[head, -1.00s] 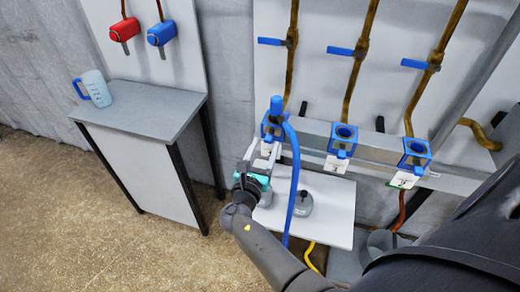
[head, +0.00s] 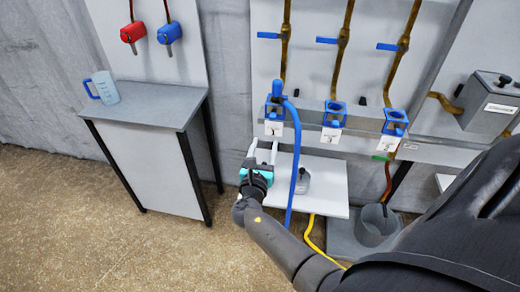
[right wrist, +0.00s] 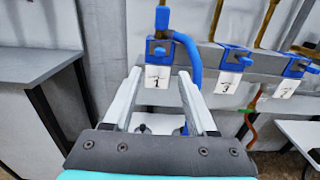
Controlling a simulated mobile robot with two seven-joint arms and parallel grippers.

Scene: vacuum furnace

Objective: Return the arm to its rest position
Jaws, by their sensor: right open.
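My right gripper (head: 263,153) is open and empty, in front of the pipe panel and above the floor. Its two fingers also show in the right wrist view (right wrist: 158,105), with nothing between them but the background. The right arm reaches in from the lower right of the head view. A blue hose (head: 295,150) with a blue plug end sits in the left blue socket (head: 273,110), marked 1, and hangs down just right of the gripper. My left gripper is out of view.
Two more blue sockets (head: 334,115) (head: 395,122) sit along the rail to the right. A low white shelf (head: 325,185) holds a grey weight-like object (head: 302,182). A grey bucket (head: 377,224) stands right. A side table (head: 150,103) with a measuring jug (head: 104,88) stands left.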

